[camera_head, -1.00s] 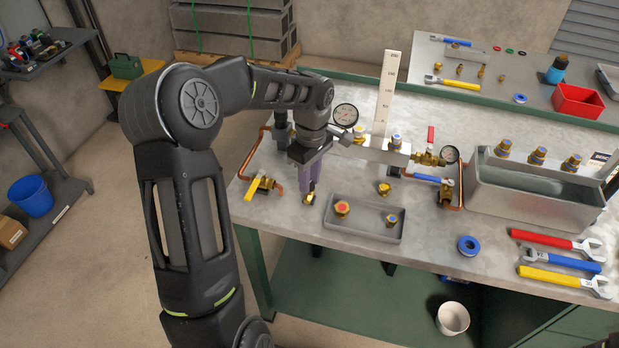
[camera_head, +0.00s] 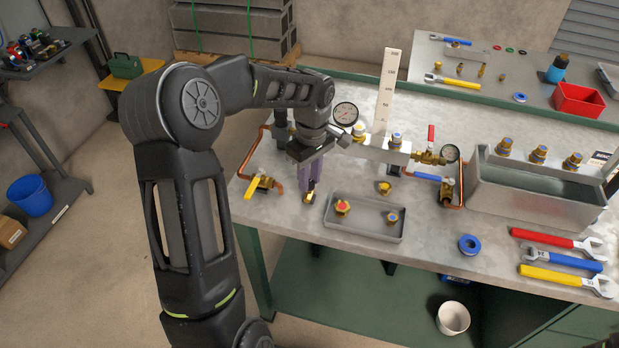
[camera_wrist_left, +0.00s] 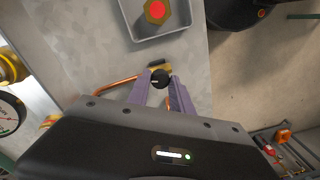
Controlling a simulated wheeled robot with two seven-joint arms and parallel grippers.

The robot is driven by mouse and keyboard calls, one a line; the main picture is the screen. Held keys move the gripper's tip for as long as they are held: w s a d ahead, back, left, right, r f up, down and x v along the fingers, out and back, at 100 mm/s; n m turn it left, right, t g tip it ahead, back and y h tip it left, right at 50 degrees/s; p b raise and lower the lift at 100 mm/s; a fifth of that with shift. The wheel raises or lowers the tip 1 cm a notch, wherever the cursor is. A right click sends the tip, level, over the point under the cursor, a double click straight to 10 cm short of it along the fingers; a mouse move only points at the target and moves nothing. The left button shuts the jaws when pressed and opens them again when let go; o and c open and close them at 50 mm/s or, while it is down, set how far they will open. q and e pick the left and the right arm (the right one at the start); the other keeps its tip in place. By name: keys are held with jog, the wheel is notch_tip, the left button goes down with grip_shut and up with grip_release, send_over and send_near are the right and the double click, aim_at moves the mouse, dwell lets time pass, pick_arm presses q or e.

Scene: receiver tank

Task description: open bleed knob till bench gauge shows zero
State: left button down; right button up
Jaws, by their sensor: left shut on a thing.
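My left gripper (camera_head: 310,188) points down over the left part of the bench. In the left wrist view its purple fingers (camera_wrist_left: 160,85) are shut on a small black bleed knob (camera_wrist_left: 160,78) with a white mark. In the head view the fingers hide the knob, and a brass fitting (camera_head: 309,198) shows just below them. Part of a gauge also shows in the left wrist view (camera_wrist_left: 9,114). My right gripper is not in view.
A grey tray (camera_head: 365,232) with two brass fittings lies right of the gripper. A yellow-handled valve (camera_head: 251,187) on copper pipe is to the left.

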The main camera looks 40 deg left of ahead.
pick_arm(q)
jog(key=m+b, duration=0.1)
jog(key=m, duration=0.3)
jog(key=m+b, duration=0.1)
jog(key=m, duration=0.2)
jog(key=shift+m, duration=0.4)
jog(key=m, duration=0.4)
jog(key=shift+y, duration=0.3)
jog(key=m, duration=0.4)
jog(key=shift+t, duration=0.3)
jog(key=m, duration=0.4)
jog(key=shift+r+m, duration=0.1)
jog(key=shift+m, duration=0.2)
jog(key=m, duration=0.3)
jog(key=shift+m, duration=0.3)
jog(key=m, duration=0.4)
jog(key=shift+m+t, duration=0.3)
jog(key=shift+m+p, duration=0.4)
jog(key=shift+m, duration=1.6)
